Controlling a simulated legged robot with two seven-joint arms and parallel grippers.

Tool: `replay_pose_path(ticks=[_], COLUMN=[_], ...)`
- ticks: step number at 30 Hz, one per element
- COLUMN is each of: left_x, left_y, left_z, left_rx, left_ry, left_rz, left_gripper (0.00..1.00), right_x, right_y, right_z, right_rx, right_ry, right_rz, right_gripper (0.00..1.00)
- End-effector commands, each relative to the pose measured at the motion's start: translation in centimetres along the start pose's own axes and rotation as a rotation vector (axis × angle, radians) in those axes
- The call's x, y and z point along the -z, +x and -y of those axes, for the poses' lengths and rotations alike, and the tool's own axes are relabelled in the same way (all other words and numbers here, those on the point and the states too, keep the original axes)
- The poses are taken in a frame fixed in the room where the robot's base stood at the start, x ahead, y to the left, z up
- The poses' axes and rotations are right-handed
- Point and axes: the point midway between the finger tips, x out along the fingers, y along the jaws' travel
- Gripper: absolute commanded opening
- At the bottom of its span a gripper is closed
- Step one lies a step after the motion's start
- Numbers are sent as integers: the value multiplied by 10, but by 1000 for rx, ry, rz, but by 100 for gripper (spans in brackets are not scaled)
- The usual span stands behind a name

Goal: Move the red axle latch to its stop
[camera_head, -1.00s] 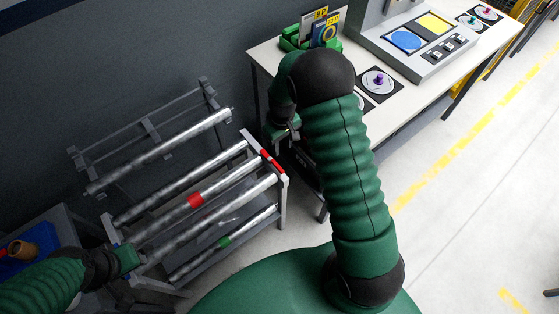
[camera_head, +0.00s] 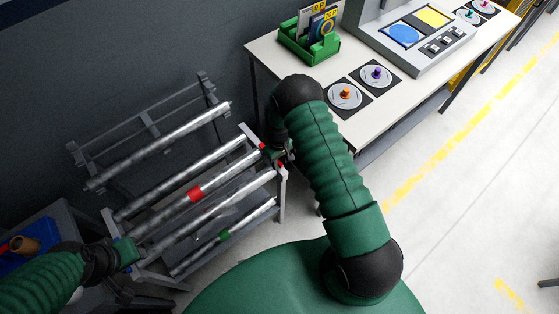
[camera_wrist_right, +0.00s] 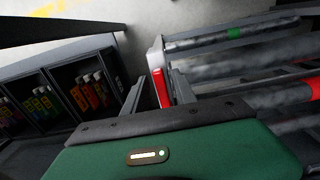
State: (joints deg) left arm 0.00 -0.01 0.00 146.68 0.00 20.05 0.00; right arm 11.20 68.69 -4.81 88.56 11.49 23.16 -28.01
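The red axle latch (camera_wrist_right: 161,88) lies along the pale right end frame of the axle rack. In the head view its red ends (camera_head: 281,164) show on either side of my right gripper (camera_head: 281,152), which hides its middle. In the right wrist view my right gripper (camera_wrist_right: 158,92) is open, with one finger on each side of the latch. A gap shows between the left finger and the latch; the right finger is close beside it. My left gripper (camera_head: 132,252) is at the rack's lower left end; its fingers are too small to read.
The rack (camera_head: 283,205) holds several metal axles, one with a red band (camera_head: 195,195), one with a green band (camera_head: 224,235). A white bench (camera_head: 350,128) with a green bin (camera_head: 309,48) stands to the right.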

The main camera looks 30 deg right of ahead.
Motion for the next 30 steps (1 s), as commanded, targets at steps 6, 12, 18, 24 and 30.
replay_pose_path(ticks=[6,12,18,24,30], left_x=[0,0,0,-1,-2], left_y=[0,0,0,2,7], left_z=[0,0,0,0,0], left_rx=[0,0,0,0,0], left_ry=[0,0,0,0,0], left_rz=[0,0,0,0,0], left_gripper=[36,36,36,36,36], right_x=[-1,-1,-1,-1,1], right_y=[0,-1,0,0,0], right_z=[0,0,0,5,14], right_rx=[0,0,0,0,0], right_ry=[0,0,9,65,191], right_rz=[0,1,1,2,1], right_gripper=[2,0,0,0,0])
